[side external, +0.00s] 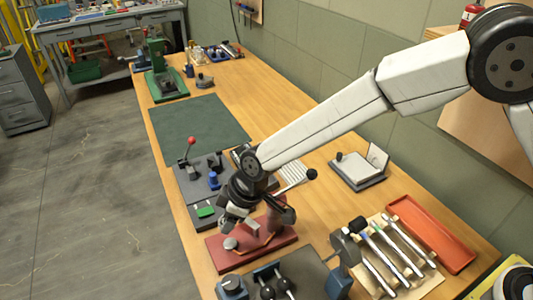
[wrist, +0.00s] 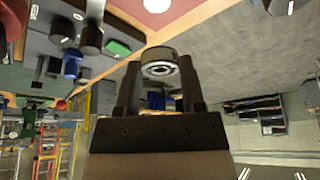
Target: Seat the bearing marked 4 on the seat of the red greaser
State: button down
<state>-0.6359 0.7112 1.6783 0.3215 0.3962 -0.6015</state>
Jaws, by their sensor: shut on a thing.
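The red greaser (side external: 280,240) stands on the near part of the bench in the side external view, with its red base under my gripper. My gripper (side external: 230,222) points down over the left end of that base. In the wrist view my gripper (wrist: 160,80) is shut on a grey ring-shaped bearing (wrist: 160,62), held between the fingertips. No mark can be read on it. A pale round disc (wrist: 157,5) shows on the red surface beyond the bearing. In the side external view a silvery round part (side external: 231,243) is just below the fingers; I cannot tell whether it is bearing or seat.
A dark board with a red-knobbed lever (side external: 191,141) and a green block (side external: 205,212) lies close behind the greaser. Knobbed dark fixtures (side external: 268,290) stand in front. Tools on a wooden board (side external: 425,285) and an orange tray (side external: 430,235) are to the right. The green mat (side external: 200,127) is clear.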

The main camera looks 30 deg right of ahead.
aim_at(228, 242)
jog(key=shift+f, duration=0.25)
jog(key=shift+f, duration=3)
jog(key=shift+c, duration=0.5)
grip_release()
jog(key=shift+r, duration=0.1)
jog(key=v, duration=0.7)
jog(key=shift+r, duration=0.3)
